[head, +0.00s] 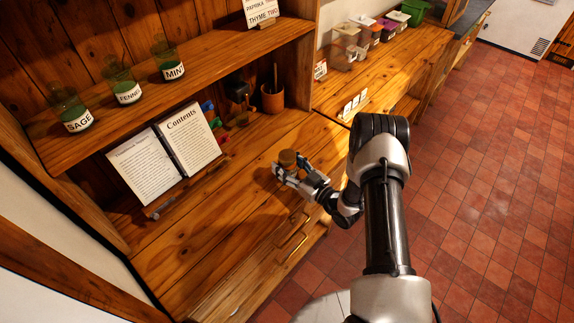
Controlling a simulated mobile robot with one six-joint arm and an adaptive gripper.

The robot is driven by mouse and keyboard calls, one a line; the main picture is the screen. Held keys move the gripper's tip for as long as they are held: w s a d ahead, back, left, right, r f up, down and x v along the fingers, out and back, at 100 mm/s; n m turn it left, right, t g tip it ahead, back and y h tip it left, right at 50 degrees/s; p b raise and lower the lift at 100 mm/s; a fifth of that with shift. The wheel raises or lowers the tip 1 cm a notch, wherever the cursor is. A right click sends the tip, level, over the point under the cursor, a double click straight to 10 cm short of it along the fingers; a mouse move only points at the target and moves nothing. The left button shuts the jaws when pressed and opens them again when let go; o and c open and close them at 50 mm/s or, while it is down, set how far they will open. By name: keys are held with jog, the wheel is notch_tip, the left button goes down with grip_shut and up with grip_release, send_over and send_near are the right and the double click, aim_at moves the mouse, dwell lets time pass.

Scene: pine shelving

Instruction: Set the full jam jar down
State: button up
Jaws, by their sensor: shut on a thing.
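My gripper (284,170) is shut on a small jar with a brown top (288,157), over the front right part of the pine counter (215,215). The jar looks upright. Its lower part is hidden by the fingers, so I cannot tell its contents or whether its base touches the wood.
An open book (160,160) leans on a stand at the back left of the counter. A terracotta pot (272,98) stands at the back right. Labelled jars (128,92) line the shelf above. Small cards (353,105) stand on the right counter. The front left counter is clear.

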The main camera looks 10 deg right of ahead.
jog(key=shift+f, duration=0.2)
jog(key=o, duration=1.3)
jog(key=shift+r, duration=0.1)
